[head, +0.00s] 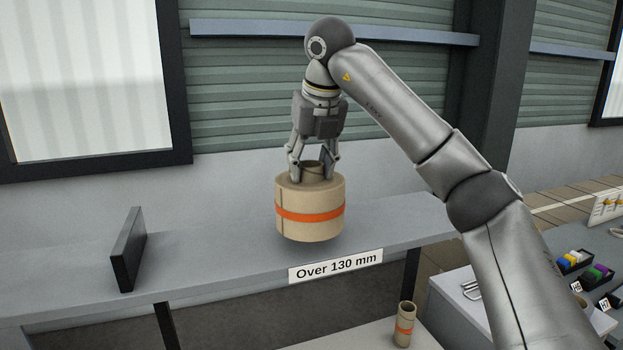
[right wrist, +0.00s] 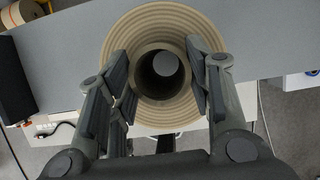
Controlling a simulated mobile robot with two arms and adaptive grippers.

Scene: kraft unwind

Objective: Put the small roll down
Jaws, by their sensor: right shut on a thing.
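A tan kraft roll (head: 310,212) with an orange band hangs upright under my right gripper (head: 314,172). The right gripper is shut on the roll's core tube (head: 313,170), which sticks up from the top. In the right wrist view the fingers (right wrist: 163,85) stand on either side of the core, over the roll's ringed top face (right wrist: 165,22). The roll is over the grey shelf (head: 215,250), behind the "Over 130 mm" label (head: 336,266). A shadow shows around its base; whether it touches the shelf I cannot tell. My left gripper is not in view.
A dark upright plate (head: 127,249) stands on the shelf to the left, with free shelf between it and the roll. Another roll (right wrist: 20,12) shows in the right wrist view's upper left corner.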

